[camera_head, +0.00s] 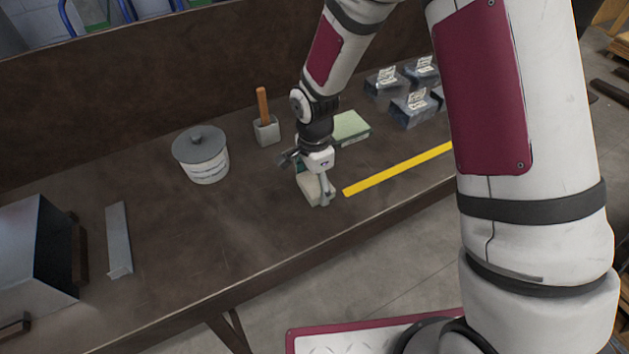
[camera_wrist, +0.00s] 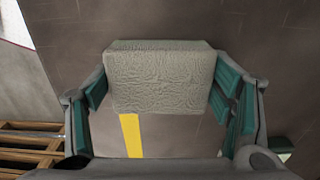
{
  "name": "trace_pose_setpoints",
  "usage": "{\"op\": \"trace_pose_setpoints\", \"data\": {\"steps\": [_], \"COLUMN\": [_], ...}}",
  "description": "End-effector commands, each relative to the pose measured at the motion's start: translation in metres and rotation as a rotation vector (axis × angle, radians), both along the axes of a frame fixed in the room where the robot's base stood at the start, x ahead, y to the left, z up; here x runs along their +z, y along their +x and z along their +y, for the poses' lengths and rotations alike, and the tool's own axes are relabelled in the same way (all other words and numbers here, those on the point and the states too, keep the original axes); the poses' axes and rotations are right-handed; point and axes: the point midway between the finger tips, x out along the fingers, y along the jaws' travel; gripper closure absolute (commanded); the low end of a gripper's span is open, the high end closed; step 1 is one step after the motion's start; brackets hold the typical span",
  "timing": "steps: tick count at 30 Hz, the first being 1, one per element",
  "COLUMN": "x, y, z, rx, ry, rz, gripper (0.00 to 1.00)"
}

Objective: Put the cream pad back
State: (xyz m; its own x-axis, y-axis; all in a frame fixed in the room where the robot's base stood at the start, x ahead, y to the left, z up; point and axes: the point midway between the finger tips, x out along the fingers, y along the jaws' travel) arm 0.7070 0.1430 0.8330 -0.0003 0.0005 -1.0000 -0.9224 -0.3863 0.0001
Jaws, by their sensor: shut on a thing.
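The cream pad (camera_head: 308,189) is a pale block with a wrinkled surface, near the front edge of the workbench. My gripper (camera_head: 315,186) points down and is shut on it. In the wrist view the pad (camera_wrist: 160,78) fills the space between the green-lined fingers of my gripper (camera_wrist: 160,100). I cannot tell whether the pad touches the bench or hangs just above it. A light green-topped block (camera_head: 350,126) lies on the bench behind and right of my gripper.
A yellow strip (camera_head: 398,168) lies right of the pad. A lidded pot (camera_head: 202,154), a holder with a wooden handle (camera_head: 266,128) and several dark labelled packs (camera_head: 411,110) stand farther back. A flat metal strip (camera_head: 118,240) and a metal box (camera_head: 38,245) are left. The front middle bench is clear.

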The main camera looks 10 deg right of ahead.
Motion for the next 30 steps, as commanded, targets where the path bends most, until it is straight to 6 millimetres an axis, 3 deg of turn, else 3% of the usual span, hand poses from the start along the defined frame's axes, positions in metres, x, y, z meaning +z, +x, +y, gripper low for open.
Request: {"op": "trace_pose_setpoints", "data": {"steps": [4,5,7,23,30], "x": [-0.005,-0.004,-0.004,0.002,0.051], "y": [0.0,0.0,0.0,0.0,-0.005], "z": [0.0,0.0,0.0,-0.001,0.003], "rx": [0.0,0.0,0.0,-0.001,0.001], "ry": [0.0,0.0,0.0,0.001,-0.001], "rz": [0.0,0.0,0.0,-0.002,-0.006], "gripper": [0.61,0.19,0.06,0.06,0.06]}}
